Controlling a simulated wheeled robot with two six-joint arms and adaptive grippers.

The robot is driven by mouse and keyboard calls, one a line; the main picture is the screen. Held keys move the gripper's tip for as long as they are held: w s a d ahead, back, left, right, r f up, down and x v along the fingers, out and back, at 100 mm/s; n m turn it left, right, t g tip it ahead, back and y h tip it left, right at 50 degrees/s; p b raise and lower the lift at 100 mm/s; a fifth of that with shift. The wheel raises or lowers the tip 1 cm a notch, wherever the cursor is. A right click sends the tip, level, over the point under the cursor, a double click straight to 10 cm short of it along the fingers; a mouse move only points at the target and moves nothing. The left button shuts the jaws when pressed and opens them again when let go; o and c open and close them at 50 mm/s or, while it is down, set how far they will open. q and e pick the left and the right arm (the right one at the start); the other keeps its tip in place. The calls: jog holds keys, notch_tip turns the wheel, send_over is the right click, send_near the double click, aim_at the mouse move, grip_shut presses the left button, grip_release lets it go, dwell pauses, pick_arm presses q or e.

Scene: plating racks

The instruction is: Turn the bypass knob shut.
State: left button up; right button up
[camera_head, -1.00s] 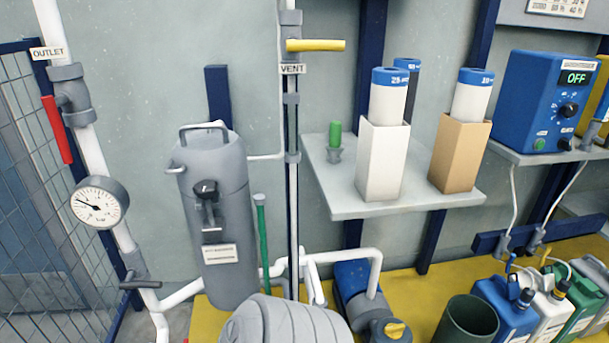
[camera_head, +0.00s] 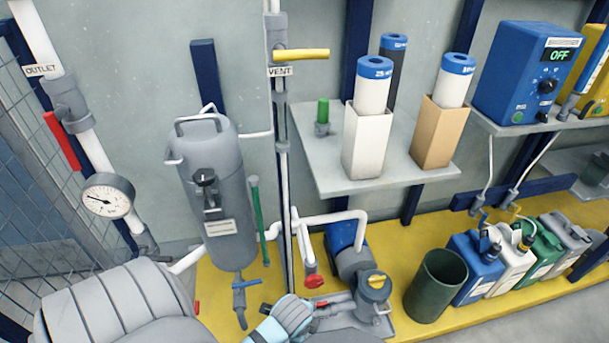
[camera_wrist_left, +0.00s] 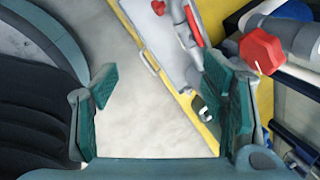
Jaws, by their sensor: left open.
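A red knob (camera_head: 312,281) sits at the lower end of a white pipe, left of the pump; no readable label marks it as the bypass. A red faceted knob, apparently the same one, shows in the left wrist view (camera_wrist_left: 262,50) at upper right, on a grey fitting. My left gripper (camera_head: 288,316) is low in the head view, just below and left of the knob. In the left wrist view its teal-padded jaws (camera_wrist_left: 158,88) are apart with nothing between them. The knob lies beyond the right-hand jaw, outside the gap. My right gripper is not seen.
A blue pump (camera_head: 347,238) stands right of the knob. A blue-handled valve (camera_head: 243,284) hangs under the grey tank (camera_head: 207,180). A dark green bin (camera_head: 436,285) and several canisters stand on the yellow platform (camera_head: 530,283) at right.

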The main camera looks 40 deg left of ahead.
pick_arm(q)
jog(key=w+a+r+m+y+p, duration=0.1)
jog(key=w+r+m+p, duration=0.3)
jog(key=r+m, duration=0.15)
jog(key=w+a+r+m+p, duration=0.1)
jog(key=w+r+m+p, duration=0.3)
jog(key=r, duration=0.3)
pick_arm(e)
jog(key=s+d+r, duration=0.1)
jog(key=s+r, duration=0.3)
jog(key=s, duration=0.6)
pick_arm(q)
jog(key=m+b, duration=0.2)
jog(key=b, duration=0.2)
send_near(314, 280)
jog(key=f, duration=0.2)
jog(key=b+x, duration=0.2)
jog(key=x, duration=0.1)
jog(key=b+x, duration=0.2)
jog(key=x, duration=0.2)
jog(key=b+x, duration=0.2)
jog(key=x, duration=0.1)
jog(key=shift+w+a, duration=0.25)
jog(key=shift+w, duration=0.1)
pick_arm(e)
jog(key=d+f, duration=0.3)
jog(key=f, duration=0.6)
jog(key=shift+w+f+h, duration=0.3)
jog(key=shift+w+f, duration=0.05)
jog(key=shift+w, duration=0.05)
